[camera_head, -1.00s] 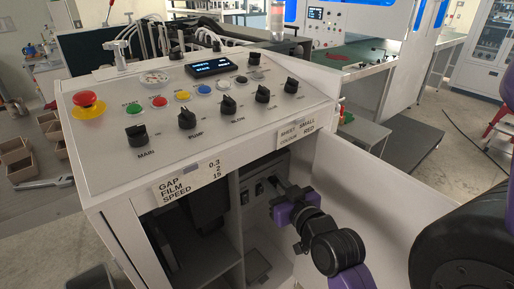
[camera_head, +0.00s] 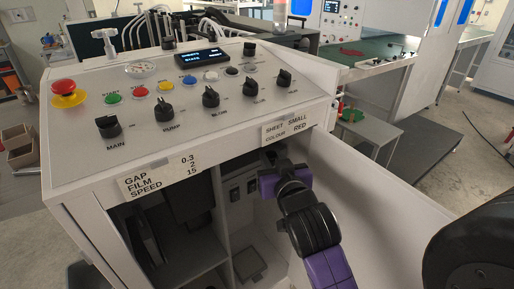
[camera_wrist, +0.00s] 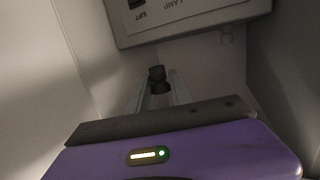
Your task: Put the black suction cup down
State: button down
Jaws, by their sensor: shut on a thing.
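The black suction cup (camera_wrist: 157,74) is small and dark, and sits between the tips of my gripper (camera_wrist: 158,92) in the wrist view. The two thin fingers are shut on it and hold it in front of the purple gripper body. I cannot see it touching any surface. In the head view my purple gripper (camera_head: 273,181) is at the opening of the white cabinet, under the sheet label.
The cabinet's control panel (camera_head: 195,90) with knobs and buttons is above my gripper. A cabinet floor (camera_head: 249,263) lies below. The open white door (camera_head: 385,215) stands to the right. In the wrist view a box labelled LAMP (camera_wrist: 185,15) is close ahead, upside down.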

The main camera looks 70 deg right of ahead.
jog(key=p, duration=0.1)
send_over(259, 147)
jog(key=shift+d, duration=0.1)
jog(key=shift+f, duration=1.7)
jog(key=shift+f, duration=0.15)
jog(key=c, duration=1.2)
grip_release()
jog(key=b+v, duration=0.1)
jog(key=v, duration=1.1)
jog(key=shift+s, duration=0.1)
